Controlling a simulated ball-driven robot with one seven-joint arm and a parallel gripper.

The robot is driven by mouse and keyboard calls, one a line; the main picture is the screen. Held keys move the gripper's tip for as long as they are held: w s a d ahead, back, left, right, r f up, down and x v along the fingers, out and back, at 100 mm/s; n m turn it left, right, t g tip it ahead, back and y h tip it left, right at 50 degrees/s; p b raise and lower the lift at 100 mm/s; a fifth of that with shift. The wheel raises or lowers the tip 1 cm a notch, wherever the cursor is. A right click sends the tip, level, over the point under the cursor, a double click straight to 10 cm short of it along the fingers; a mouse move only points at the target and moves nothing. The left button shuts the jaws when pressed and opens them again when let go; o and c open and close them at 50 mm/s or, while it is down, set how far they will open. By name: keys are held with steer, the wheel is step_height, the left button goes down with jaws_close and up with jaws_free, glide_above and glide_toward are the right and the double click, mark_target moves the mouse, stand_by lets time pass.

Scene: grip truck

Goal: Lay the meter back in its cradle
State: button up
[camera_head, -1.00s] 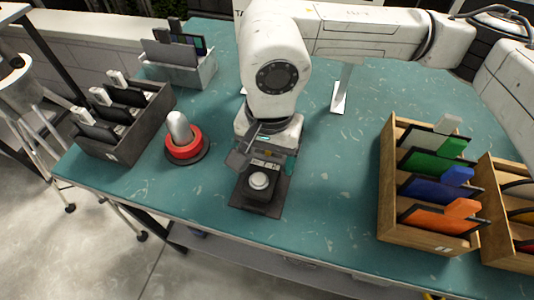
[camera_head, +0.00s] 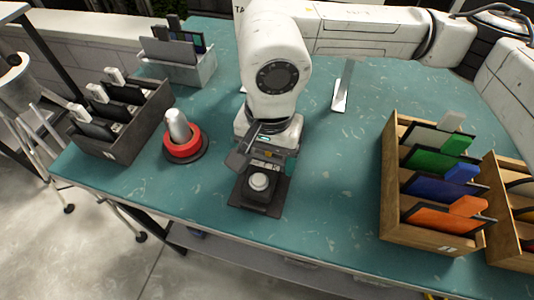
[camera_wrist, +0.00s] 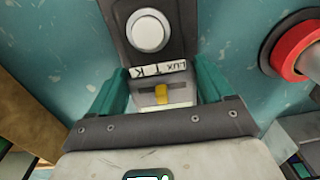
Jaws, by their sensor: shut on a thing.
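The meter is a dark device with a white dome (camera_head: 259,182), and it lies on or just above a dark flat base (camera_head: 277,193) near the table's front edge. This base looks like its cradle; I cannot tell whether the meter rests fully in it. In the wrist view the meter (camera_wrist: 167,43) shows its dome, a "LUX T K" label and a yellow switch. My gripper (camera_wrist: 160,92) is shut on the meter's near end, one teal finger on each side. In the head view my gripper is partly hidden by my wrist.
A red ring base with a grey-white knob (camera_head: 183,146) stands left of the meter. A dark rack (camera_head: 118,149) is further left, and a grey bin (camera_head: 192,70) behind. A wooden rack (camera_head: 432,240) with coloured folders is at right. The table between is clear.

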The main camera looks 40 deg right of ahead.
mark_target(269, 161)
steer(key=shift+f+b, duration=0.65)
steer(key=o, duration=1.6)
steer(key=shift+r, duration=0.1)
step_height(269, 161, up, 11)
steer(key=shift+s, duration=0.2)
